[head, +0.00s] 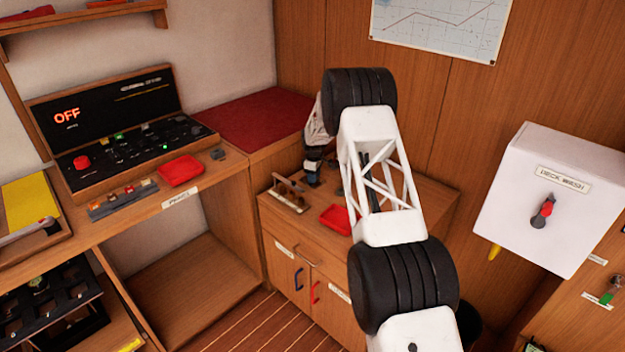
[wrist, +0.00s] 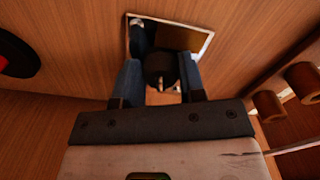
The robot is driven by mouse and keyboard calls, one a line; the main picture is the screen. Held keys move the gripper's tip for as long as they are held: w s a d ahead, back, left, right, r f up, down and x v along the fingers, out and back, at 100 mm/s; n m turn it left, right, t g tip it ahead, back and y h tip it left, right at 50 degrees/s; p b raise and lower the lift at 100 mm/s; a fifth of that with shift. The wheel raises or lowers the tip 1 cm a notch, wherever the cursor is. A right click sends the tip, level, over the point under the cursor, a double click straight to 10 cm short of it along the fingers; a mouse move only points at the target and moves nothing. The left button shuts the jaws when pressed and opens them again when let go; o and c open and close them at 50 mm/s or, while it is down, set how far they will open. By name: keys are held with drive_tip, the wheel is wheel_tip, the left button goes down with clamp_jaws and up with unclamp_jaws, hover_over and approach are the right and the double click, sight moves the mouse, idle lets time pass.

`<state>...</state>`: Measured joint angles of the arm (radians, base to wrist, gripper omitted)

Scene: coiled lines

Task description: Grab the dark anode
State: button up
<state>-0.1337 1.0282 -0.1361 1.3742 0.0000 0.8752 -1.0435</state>
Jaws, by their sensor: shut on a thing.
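The dark anode (wrist: 160,66) is a small, dark, rounded piece between the two blue fingers of my gripper (wrist: 158,84) in the wrist view. My gripper is shut on it. In the head view my gripper (head: 313,172) is over the back left of the low wooden cabinet's top, and the anode cannot be made out there. Just past the anode in the wrist view is a white-edged square (wrist: 206,42) with a brown inside. Whether the anode still touches the surface under it cannot be told.
A wooden rack (head: 288,194) stands close in front of my gripper. A red tray (head: 335,218) is to its right on the cabinet. Left are a control console (head: 125,135), another red tray (head: 181,170) and a small grey piece (head: 218,154). A white switch box (head: 550,200) is at right.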

drive_tip(key=shift+r, duration=0.15)
drive_tip(key=shift+r, duration=1.6)
drive_tip(key=s, duration=0.5)
drive_tip(key=s+d+r, duration=0.1)
drive_tip(key=s, duration=0.4)
drive_tip(key=s+d, duration=0.1)
drive_tip(key=s, duration=0.4)
drive_tip(key=shift+s+r, duration=0.3)
drive_tip(key=shift+s, duration=0.05)
drive_tip(key=shift+s+d, duration=0.1)
drive_tip(key=shift+s, duration=0.05)
